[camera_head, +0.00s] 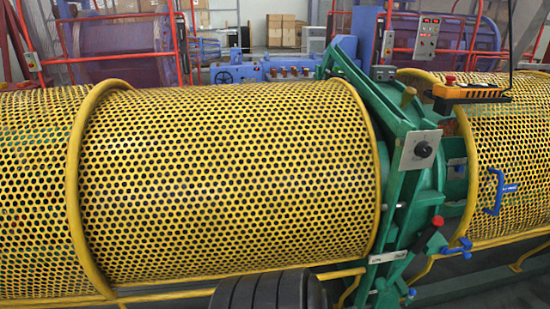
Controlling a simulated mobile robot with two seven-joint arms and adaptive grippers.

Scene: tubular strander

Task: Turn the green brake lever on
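The green brake assembly (428,190) stands between the yellow perforated guards, right of centre. A short lever with a black grip and red end (428,236) sticks up and to the right, tilted, at its lower right. Neither of my grippers is in view.
A large yellow perforated guard (228,180) fills the left and centre. Another guard (515,150) with a blue handle (494,190) is at the right. A grey plate with a black knob (420,149) and an orange-black pendant with a red button (468,93) are near the green frame.

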